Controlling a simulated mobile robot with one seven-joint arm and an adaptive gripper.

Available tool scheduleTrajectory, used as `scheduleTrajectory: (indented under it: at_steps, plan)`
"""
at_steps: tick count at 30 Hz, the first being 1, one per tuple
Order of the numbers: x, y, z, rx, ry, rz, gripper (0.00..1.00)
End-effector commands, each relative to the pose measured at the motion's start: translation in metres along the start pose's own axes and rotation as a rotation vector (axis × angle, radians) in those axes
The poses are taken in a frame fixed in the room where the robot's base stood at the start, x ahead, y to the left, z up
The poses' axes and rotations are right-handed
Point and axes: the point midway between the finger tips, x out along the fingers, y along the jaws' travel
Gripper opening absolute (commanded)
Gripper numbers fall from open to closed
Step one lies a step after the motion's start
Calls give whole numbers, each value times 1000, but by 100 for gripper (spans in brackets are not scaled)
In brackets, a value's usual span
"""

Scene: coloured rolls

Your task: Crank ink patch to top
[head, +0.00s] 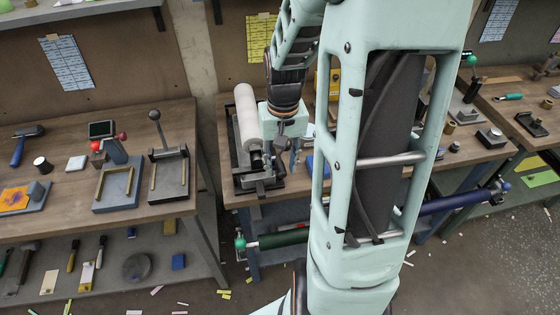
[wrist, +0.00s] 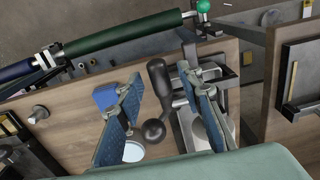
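A white roller (head: 249,118) lies in a dark frame (head: 243,183) on the middle bench in the head view. No ink patch can be made out on its visible side. My gripper (head: 288,164) is over the near end of the frame. In the wrist view its two blue fingers (wrist: 160,82) are apart. A dark crank handle (wrist: 158,75) with a round ball (wrist: 153,131) shows between them, with gaps on both sides. Whether a finger touches it cannot be told. The crank is mostly hidden behind my gripper in the head view.
The left bench (head: 60,200) carries a lever press (head: 168,170) and a blue tray (head: 118,187). A green roll (head: 283,238) and a blue roll (head: 455,202) hang along the middle bench's front. My arm hides part of that bench.

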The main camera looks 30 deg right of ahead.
Motion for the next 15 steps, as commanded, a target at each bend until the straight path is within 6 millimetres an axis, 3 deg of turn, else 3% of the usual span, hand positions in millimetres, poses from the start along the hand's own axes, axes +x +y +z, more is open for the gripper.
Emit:
scheduleTrajectory:
  at_steps: [5,13,15]
  plan:
    - [0,0,0,0,0,0,32]
    - [0,0,0,0,0,0,2]
    - [0,0,0,0,0,0,0]
